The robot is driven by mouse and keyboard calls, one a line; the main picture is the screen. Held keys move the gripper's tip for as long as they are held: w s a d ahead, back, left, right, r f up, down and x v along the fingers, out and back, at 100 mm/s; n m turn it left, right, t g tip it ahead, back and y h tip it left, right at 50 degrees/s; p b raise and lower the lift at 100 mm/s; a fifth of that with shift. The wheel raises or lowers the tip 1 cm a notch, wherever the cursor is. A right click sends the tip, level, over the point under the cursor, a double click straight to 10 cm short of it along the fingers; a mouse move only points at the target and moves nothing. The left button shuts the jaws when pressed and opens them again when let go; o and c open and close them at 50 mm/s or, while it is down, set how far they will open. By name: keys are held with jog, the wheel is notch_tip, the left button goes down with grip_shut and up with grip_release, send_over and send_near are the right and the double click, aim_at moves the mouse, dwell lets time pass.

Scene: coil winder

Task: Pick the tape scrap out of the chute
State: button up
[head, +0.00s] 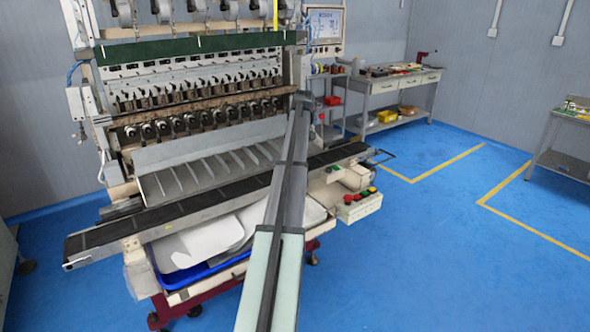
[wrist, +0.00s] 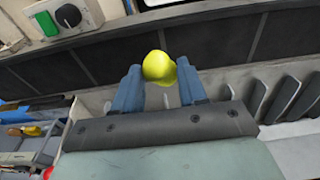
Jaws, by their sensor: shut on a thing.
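The tape scrap (wrist: 158,66) is a bright yellow crumpled lump in the wrist view. My gripper (wrist: 160,78) is shut on it, with a blue-grey finger on each side and the scrap bulging past the fingertips. The chute (head: 170,184) is a pale sloped tray with upright dividers on the front of the winder in the head view. Some of its dividers (wrist: 284,97) show at the right of the wrist view, beside my gripper. In the head view my arm hides the chute's right end, and I cannot make out the scrap there.
A black conveyor belt (head: 185,204) runs along the chute's front edge; it crosses the wrist view (wrist: 101,64) behind the scrap. A control box with buttons (head: 358,205) stands at the belt's right. A blue tray (head: 190,277) with white sheets lies below. The floor to the right is clear.

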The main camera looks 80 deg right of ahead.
jog(key=shift+s+a+r, duration=0.15)
jog(key=shift+r, duration=0.7)
jog(key=shift+s+a+r, duration=0.1)
jog(key=shift+a+r, duration=0.05)
jog(key=shift+r, duration=0.65)
